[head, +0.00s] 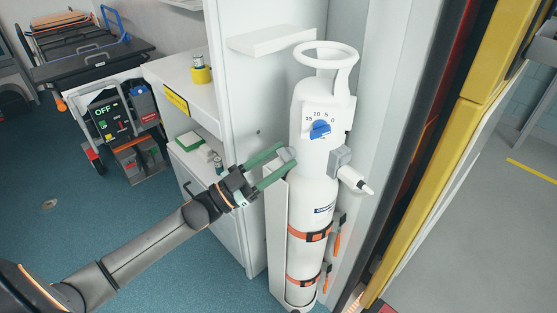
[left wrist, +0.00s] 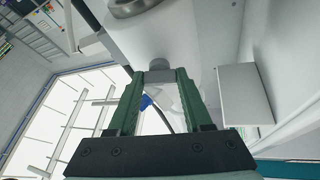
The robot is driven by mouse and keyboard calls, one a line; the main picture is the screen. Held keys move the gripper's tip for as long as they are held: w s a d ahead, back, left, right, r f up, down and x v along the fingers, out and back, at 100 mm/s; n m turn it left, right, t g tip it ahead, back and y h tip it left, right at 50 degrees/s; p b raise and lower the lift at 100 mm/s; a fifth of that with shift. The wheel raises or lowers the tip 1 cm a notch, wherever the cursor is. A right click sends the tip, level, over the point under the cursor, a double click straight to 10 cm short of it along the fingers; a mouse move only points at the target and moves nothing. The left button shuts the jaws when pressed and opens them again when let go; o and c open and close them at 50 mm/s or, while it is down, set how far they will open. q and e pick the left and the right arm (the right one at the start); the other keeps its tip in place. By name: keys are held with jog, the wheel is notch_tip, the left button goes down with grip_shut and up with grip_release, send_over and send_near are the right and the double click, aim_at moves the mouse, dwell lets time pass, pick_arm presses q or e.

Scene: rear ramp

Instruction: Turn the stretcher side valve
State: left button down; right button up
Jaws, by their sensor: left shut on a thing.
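A white gas cylinder (head: 312,185) stands upright against the wall, with a ring handle on top and a blue dial (head: 320,129) marked 15, 10, 5, 0. My left gripper (head: 285,159), with green fingers, reaches in from the left to the cylinder's left side, below the dial. In the left wrist view the gripper (left wrist: 158,78) is shut on a small grey valve knob (left wrist: 158,64) on the white body. In the head view the fingers largely hide this knob. A grey fitting with a white nozzle (head: 354,180) sticks out on the cylinder's right side. My right gripper is not in view.
Orange straps (head: 309,236) hold the cylinder in a white bracket. A white shelf unit (head: 190,100) stands to the left, with a yellow-based canister (head: 201,74) on top. A stretcher (head: 85,48) is at the far left. A yellow door edge (head: 470,110) lies to the right.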

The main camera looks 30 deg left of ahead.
pick_arm(q)
jog(key=m+g, duration=0.2)
jog(key=m, duration=0.3)
jog(key=m+g+h+p, duration=0.1)
jog(key=m+g, duration=0.1)
jog(key=m, duration=0.3)
jog(key=m+g+h+p, duration=0.1)
jog(key=m+g, duration=0.1)
jog(key=m, duration=0.3)
jog(key=shift+w+a+r+m, duration=0.2)
jog(key=shift+r+m, duration=0.1)
jog(key=shift+m, duration=0.1)
jog(key=shift+m+g+y+p, duration=0.4)
jog(key=shift+m+g, duration=0.3)
jog(key=shift+m, duration=0.4)
jog(key=shift+s, duration=0.1)
jog(key=shift+c, duration=1.6)
grip_release()
jog(key=shift+a, duration=0.1)
